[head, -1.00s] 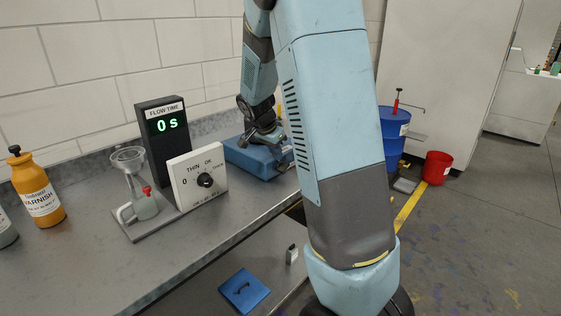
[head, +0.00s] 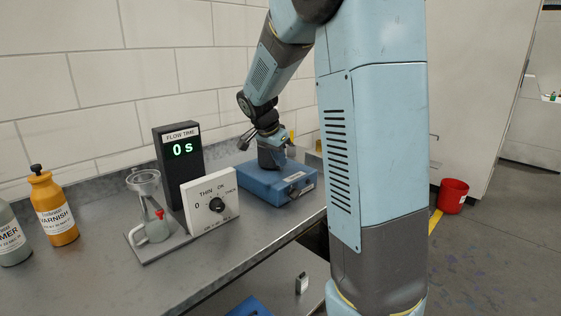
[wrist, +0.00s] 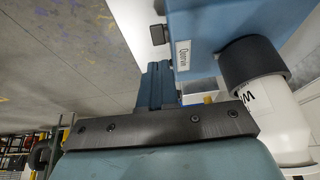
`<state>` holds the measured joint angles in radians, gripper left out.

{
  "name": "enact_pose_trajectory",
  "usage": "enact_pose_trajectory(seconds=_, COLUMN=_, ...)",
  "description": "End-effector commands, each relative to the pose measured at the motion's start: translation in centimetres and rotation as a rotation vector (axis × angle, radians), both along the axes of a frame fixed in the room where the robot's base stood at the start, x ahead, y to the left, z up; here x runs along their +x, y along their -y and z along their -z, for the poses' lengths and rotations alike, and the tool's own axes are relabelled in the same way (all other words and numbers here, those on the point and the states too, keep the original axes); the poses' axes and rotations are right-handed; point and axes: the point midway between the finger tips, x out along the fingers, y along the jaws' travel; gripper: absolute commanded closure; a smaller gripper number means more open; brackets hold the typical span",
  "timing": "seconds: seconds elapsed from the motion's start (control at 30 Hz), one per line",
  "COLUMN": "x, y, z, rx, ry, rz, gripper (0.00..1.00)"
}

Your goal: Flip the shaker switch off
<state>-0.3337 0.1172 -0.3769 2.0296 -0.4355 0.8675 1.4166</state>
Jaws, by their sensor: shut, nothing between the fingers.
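The shaker is a blue box (head: 262,190) on the bench near the wall, with a label on its front face. A dark round holder (wrist: 254,64) sits on it, and a white bottle (wrist: 280,112) rises from the holder. In the wrist view, a small black switch or knob (wrist: 158,34) sticks out from the side of the box; its on or off position cannot be told. My gripper (wrist: 157,68) is shut and empty, its blue fingertips just short of the black knob and apart from it. In the head view, my arm hides part of the shaker's top.
A flow-time display (head: 181,160) reading 0 s and a white dial panel (head: 210,207) stand left of the shaker. A glass cup on a stand (head: 147,205) and an orange varnish bottle (head: 54,208) are further left. A red bucket (head: 453,196) stands on the floor.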

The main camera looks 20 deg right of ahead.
Motion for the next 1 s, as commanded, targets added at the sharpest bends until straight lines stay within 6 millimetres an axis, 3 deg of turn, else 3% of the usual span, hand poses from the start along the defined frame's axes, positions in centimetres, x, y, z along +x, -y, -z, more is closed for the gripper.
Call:
enact_pose_trajectory(seconds=0.13, x=-1.0, y=-0.2, z=0.0, rx=0.0, ry=-0.011, rz=0.003, gripper=1.0)
enact_pose_trajectory(seconds=0.53, x=-0.8, y=0.2, z=1.0, rx=-0.001, ry=-0.014, rz=0.006, gripper=1.0)
enact_pose_trajectory(seconds=1.0, x=0.3, y=3.1, z=8.2, rx=-0.002, ry=-0.015, rz=0.007, gripper=1.0)
